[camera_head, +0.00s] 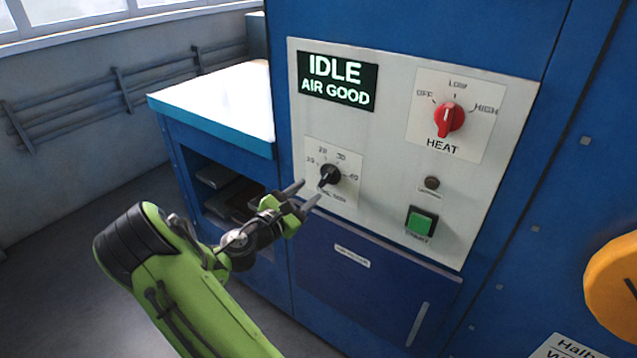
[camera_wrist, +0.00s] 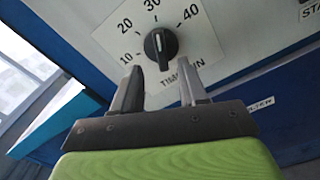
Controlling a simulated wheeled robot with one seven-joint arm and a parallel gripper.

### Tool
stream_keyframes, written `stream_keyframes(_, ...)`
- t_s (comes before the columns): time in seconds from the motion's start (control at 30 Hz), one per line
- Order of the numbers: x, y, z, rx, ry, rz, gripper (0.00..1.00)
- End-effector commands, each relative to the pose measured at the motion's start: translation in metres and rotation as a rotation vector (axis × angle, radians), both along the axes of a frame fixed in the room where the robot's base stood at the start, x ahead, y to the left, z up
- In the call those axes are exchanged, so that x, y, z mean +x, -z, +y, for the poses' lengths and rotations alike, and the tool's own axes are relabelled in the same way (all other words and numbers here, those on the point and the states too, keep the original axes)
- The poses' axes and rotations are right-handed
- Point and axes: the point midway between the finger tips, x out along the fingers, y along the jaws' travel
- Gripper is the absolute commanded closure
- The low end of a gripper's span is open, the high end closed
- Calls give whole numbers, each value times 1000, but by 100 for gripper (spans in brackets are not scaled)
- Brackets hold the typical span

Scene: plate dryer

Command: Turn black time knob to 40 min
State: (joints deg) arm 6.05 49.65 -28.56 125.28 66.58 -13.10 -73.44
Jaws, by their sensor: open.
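The black time knob (camera_head: 329,174) sits on a white dial plate (camera_head: 345,196) marked 10, 20, 30 and 40, on the dryer's control panel. In the wrist view the knob (camera_wrist: 161,46) stands just beyond my fingertips, with a pale line on its face. Contact is not visible.
A red heat knob (camera_head: 449,118), a small dark button (camera_head: 432,183) and a green start button (camera_head: 421,222) share the panel. The display (camera_head: 337,81) reads IDLE, AIR GOOD. A white-topped counter (camera_head: 225,100) stands left. A closed blue drawer front (camera_head: 370,270) lies below.

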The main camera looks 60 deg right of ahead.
Motion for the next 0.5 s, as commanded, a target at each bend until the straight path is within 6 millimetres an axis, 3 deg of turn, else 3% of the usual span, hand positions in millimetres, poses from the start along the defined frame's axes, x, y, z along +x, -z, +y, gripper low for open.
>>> stream_keyframes(0.2,-8,0,-47,-1,2,-3,57)
stream_keyframes(0.33,-10,0,-61,1,2,-1,57)
stream_keyframes(0.5,-10,0,-64,0,-1,-1,57)
